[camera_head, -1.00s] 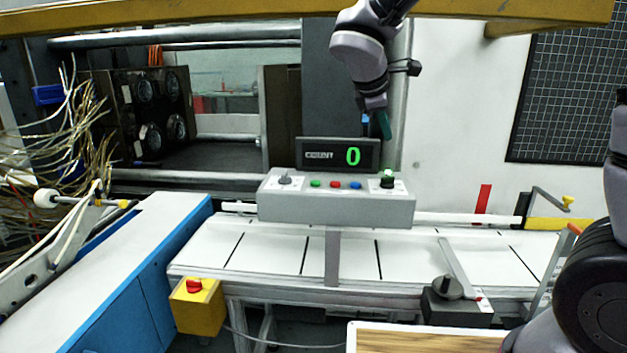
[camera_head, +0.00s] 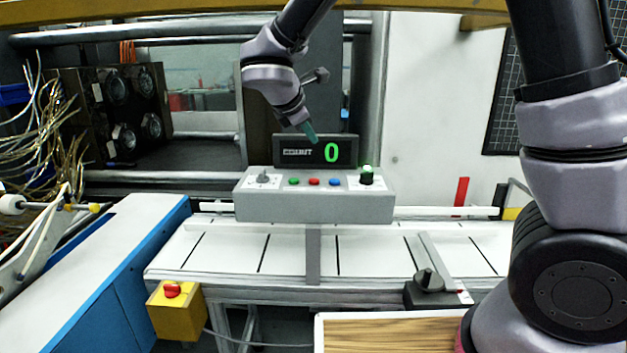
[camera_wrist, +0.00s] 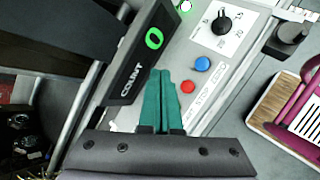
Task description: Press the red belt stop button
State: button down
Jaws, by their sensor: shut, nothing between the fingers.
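The small red button (camera_head: 314,182) sits on top of the grey control box, between a green button (camera_head: 294,181) and a blue button (camera_head: 334,183). In the wrist view the red button (camera_wrist: 187,86) is just right of my fingertips, with the blue button (camera_wrist: 202,64) beyond it. My gripper (camera_head: 310,136) has teal fingers, shut and empty, above the box at the count display. In the wrist view my gripper (camera_wrist: 161,74) shows its fingers side by side, apart from the button. The green button is not visible there.
The count display (camera_head: 290,152) reads 0 and stands close by my fingers. A black knob (camera_head: 367,177) and a grey switch (camera_head: 264,178) are on the box's ends. A yellow box (camera_head: 178,314) with another red button (camera_head: 172,290) hangs at the conveyor's (camera_head: 205,255) front left.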

aim_at(311, 181)
jog(key=shift+f, duration=3.95)
jog(key=shift+f, duration=0.15)
jog(key=shift+f, duration=0.25)
jog(key=shift+f, duration=0.5)
jog(key=shift+r, duration=0.95)
jog(key=shift+r, duration=2.45)
